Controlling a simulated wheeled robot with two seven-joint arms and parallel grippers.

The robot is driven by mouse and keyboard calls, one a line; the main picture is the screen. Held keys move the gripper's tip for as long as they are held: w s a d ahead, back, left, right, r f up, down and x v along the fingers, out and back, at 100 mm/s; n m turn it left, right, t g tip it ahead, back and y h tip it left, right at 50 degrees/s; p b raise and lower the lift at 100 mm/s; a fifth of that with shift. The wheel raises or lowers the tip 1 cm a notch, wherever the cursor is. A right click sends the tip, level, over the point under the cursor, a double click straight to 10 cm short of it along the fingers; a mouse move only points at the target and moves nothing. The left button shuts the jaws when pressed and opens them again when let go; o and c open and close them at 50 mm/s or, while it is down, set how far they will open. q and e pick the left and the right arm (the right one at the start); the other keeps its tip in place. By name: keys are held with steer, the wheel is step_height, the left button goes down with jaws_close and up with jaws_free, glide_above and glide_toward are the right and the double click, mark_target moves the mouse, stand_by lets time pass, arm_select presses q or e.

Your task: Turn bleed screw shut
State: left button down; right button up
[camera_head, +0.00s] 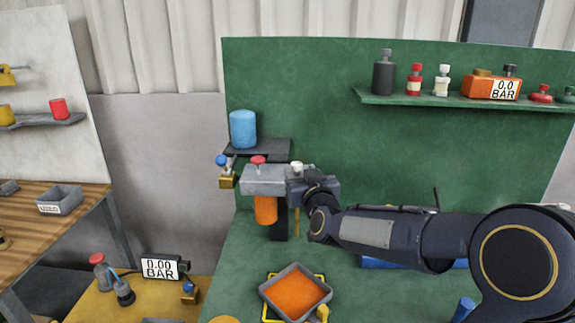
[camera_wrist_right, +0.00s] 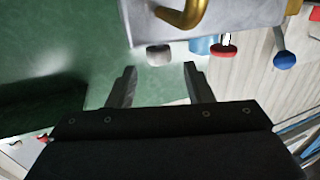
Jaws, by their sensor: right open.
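A grey housing (camera_head: 263,180) with an orange cylinder (camera_head: 265,209) under it is mounted at the green back panel. A small pale knob (camera_head: 297,166) stands at its right end; it may be the bleed screw, but no label shows. In the right wrist view a round grey-white knob (camera_wrist_right: 159,55) sits at the housing's edge, just beyond and between my fingertips, apart from them. My right gripper (camera_wrist_right: 161,72) is open and empty. In the head view it (camera_head: 297,188) is at the housing's right end, its fingers partly hidden. My left gripper is out of view.
A red knob (camera_head: 258,160) and a blue knob (camera_head: 222,160) are close by on the left. A blue cylinder (camera_head: 243,129) stands on a dark shelf behind. An orange-filled tray (camera_head: 265,291) lies on the green bench below. A shelf (camera_head: 420,98) of bottles is at upper right.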

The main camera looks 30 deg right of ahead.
mark_target(298, 167)
steer(key=p+x, duration=0.1)
steer(key=x, duration=0.4)
steer(key=shift+w+d, duration=0.1)
steer(key=shift+w, duration=0.1)
steer(key=c, duration=1)
